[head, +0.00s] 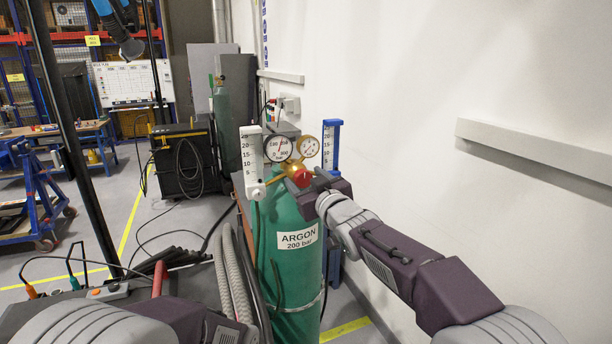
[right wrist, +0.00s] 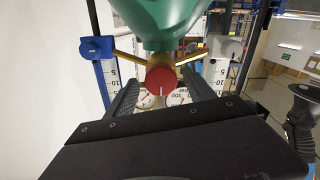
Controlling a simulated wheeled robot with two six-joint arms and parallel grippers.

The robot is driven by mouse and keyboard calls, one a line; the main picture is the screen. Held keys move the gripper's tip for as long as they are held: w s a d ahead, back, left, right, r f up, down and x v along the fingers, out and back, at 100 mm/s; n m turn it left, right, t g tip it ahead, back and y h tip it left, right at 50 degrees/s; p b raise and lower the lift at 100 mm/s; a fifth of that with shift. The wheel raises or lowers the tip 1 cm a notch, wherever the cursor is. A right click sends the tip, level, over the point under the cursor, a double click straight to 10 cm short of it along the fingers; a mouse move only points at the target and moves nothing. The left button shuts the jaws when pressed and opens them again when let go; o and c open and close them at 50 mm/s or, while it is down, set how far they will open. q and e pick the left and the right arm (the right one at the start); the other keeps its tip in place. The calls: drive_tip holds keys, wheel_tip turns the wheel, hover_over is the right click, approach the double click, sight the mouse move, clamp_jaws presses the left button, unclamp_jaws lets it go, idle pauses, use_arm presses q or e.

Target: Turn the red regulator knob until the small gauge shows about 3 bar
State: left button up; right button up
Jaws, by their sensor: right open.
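The red regulator knob (head: 300,178) sits on the front of a brass regulator (head: 289,168) atop the green argon cylinder (head: 297,268). My right gripper (head: 311,184) reaches it from the right. In the right wrist view, where the cylinder hangs from the top, the red knob (right wrist: 161,80) lies between the two dark fingers of my open right gripper (right wrist: 161,77), with a gap on each side. A pale line marks the knob. The small gauge (head: 308,146) is at upper right of the regulator; its reading is too small to tell. My left gripper is not in view.
A larger gauge (head: 278,148) sits left of the small one. A white flowmeter (head: 251,155) and a blue flowmeter (head: 331,147) flank the regulator closely. Hoses (head: 232,275) hang left of the cylinder. The white wall (head: 430,90) is to the right.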

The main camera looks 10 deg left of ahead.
drive_tip(key=shift+s, duration=0.2)
drive_tip(key=shift+c, duration=0.3)
clamp_jaws()
drive_tip(key=m+p, duration=0.2)
drive_tip(key=m, duration=0.1)
drive_tip(key=shift+r+m, duration=0.1)
drive_tip(key=shift+m, duration=0.3)
drive_tip(key=m+p, duration=0.1)
drive_tip(key=m, duration=0.4)
drive_tip(key=shift+w+d+p, duration=0.1)
drive_tip(key=shift+w+p, duration=0.05)
drive_tip(key=shift+p, duration=0.25)
drive_tip(key=m, duration=0.3)
drive_tip(key=m+p, duration=0.1)
drive_tip(key=m, duration=0.1)
drive_tip(key=shift+f+m, duration=0.2)
drive_tip(key=shift+m, duration=0.2)
drive_tip(key=m+p, duration=0.1)
drive_tip(key=m, duration=0.3)
drive_tip(key=shift+d+f+m, duration=0.1)
drive_tip(key=shift+m, duration=0.3)
